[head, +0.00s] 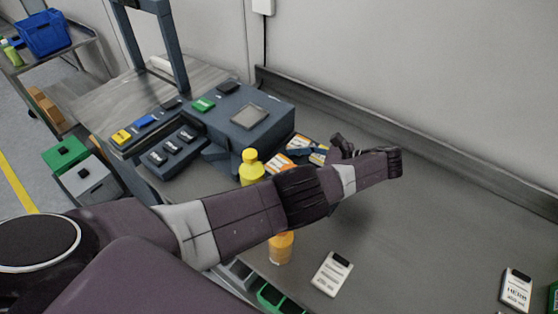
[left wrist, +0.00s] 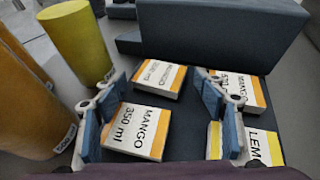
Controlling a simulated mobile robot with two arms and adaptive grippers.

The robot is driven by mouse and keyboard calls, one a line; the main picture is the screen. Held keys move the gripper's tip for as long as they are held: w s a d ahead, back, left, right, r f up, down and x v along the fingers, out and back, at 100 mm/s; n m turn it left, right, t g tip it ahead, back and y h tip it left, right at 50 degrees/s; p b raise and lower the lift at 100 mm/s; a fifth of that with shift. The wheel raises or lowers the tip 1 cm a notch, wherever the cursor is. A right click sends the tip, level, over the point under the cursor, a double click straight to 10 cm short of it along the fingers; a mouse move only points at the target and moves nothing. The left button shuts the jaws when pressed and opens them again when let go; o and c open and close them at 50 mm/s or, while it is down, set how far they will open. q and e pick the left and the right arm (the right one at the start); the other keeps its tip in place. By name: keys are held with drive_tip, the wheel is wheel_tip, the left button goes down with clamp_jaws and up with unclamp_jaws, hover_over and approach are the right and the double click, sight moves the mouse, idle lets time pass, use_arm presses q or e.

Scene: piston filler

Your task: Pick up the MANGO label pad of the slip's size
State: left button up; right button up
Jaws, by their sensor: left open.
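In the left wrist view an orange-edged white MANGO 350 ml label pad (left wrist: 136,131) lies between the spread fingers of my open left gripper (left wrist: 160,115). A second MANGO pad (left wrist: 160,78) lies just beyond; its size is hard to read. A third MANGO pad (left wrist: 240,90), partly hidden by the right finger, has an unclear size. A yellow-edged LEM... pad (left wrist: 250,146) is at lower right. In the head view my left gripper (head: 338,151) is over the pads (head: 279,163), which my arm partly hides. The slip cannot be told apart for sure. My right gripper is not in view.
A yellow bottle (head: 250,167) and an orange bottle (head: 281,248) stand near my left arm. The dark filler machine (head: 262,115) is behind. White cards (head: 332,274) (head: 516,290) lie on the bench. The bench's right middle is clear up to the raised back edge.

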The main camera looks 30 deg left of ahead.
sight(279, 165)
use_arm(q)
drive_tip(key=shift+x, duration=1.2)
drive_tip(key=shift+d, duration=0.1)
drive_tip(key=shift+r, duration=0.1)
drive_tip(key=c, duration=1.1)
drive_tip(key=shift+o, duration=0.2)
